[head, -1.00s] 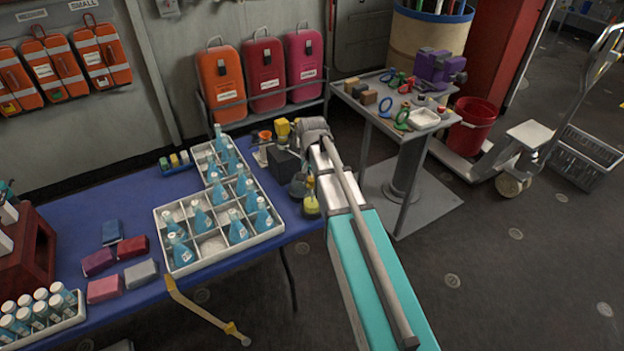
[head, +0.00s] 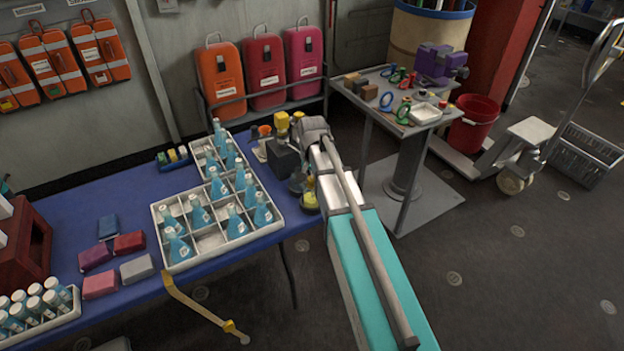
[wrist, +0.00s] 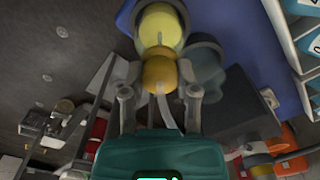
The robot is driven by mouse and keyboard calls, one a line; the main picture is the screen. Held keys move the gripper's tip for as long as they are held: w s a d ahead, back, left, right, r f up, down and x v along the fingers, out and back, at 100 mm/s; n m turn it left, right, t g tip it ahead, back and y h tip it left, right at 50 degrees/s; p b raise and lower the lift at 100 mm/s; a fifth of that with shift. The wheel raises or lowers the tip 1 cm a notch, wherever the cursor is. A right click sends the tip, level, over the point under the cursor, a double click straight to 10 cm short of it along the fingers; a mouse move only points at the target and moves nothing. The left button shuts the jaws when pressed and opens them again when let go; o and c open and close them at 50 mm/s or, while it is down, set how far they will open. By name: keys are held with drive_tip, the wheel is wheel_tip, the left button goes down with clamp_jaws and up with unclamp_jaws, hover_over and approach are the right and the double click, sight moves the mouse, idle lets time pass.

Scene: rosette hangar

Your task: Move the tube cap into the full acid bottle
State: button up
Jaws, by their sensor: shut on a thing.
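In the wrist view, my gripper (wrist: 160,92) is shut on the tube cap (wrist: 160,70), an orange-yellow rounded piece with a thin pale tube. Just past the cap is a bottle with yellow contents (wrist: 160,28), probably the full acid bottle. The cap and the bottle's neck overlap in this view; I cannot tell whether they touch. In the head view, the yellow bottle (head: 310,201) stands at the right edge of the blue table. My arm largely hides my gripper there. A grey bottle (wrist: 205,60) stands beside the yellow one.
A dark box (head: 283,158) stands just behind the bottles, with a yellow-topped item (head: 282,124) and an orange funnel-like piece (head: 264,130) near it. A white divided tray (head: 262,234) of blue flasks lies to the left. A small grey table (head: 372,112) stands at the right.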

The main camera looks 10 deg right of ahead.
idle(0.3)
drive_tip(key=o, duration=0.9)
drive_tip(key=shift+o, duration=1.3)
drive_tip(key=shift+r, duration=0.1)
drive_tip(key=shift+r+p, duration=2.7)
drive_tip(key=shift+p, duration=0.1)
